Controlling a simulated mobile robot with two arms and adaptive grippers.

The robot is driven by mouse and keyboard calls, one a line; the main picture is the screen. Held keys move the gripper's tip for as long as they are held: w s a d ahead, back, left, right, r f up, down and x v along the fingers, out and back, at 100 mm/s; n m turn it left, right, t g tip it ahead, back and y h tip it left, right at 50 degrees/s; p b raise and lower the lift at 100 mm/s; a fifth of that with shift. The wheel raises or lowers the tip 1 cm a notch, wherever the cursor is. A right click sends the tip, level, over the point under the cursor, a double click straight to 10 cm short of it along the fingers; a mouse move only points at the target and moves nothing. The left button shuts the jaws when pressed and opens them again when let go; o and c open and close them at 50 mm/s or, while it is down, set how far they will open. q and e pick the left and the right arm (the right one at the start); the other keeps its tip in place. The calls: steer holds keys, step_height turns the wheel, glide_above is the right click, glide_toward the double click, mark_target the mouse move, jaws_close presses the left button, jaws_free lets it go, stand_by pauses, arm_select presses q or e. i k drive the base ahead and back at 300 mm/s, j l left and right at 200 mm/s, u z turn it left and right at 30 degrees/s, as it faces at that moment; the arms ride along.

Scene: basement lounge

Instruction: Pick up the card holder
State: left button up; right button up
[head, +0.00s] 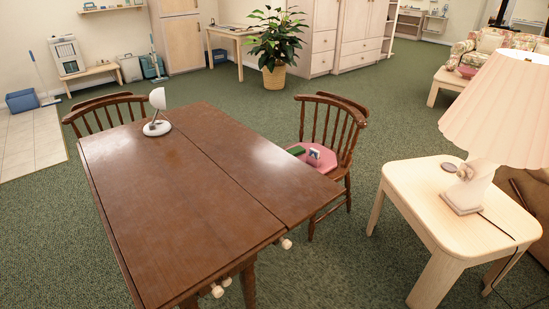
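No object in the head view is clear enough for me to name it surely as the card holder. A small pinkish-grey item with a pale front (314,157) sits on the pink seat of the wooden chair at the right side of the table; it may be the card holder. A small dark green item (297,151) lies beside it on the same seat. A small flat round brownish item (448,167) lies on the pale side table. Neither of my grippers shows in the view.
A brown wooden table (180,210) fills the near middle, bare except for a white desk lamp (157,115). The chair (335,125) is beside it. A pale side table (410,180) with a pink-shaded lamp (500,105) stands right. Green carpet (340,270) is open between the tables.

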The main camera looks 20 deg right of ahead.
mark_target(313, 162)
steer(key=i+l+u, duration=0.45)
steer(key=l, duration=0.2)
steer(key=l+u, duration=0.25)
steer(key=i+l+u, duration=0.2)
steer(key=l, duration=0.3)
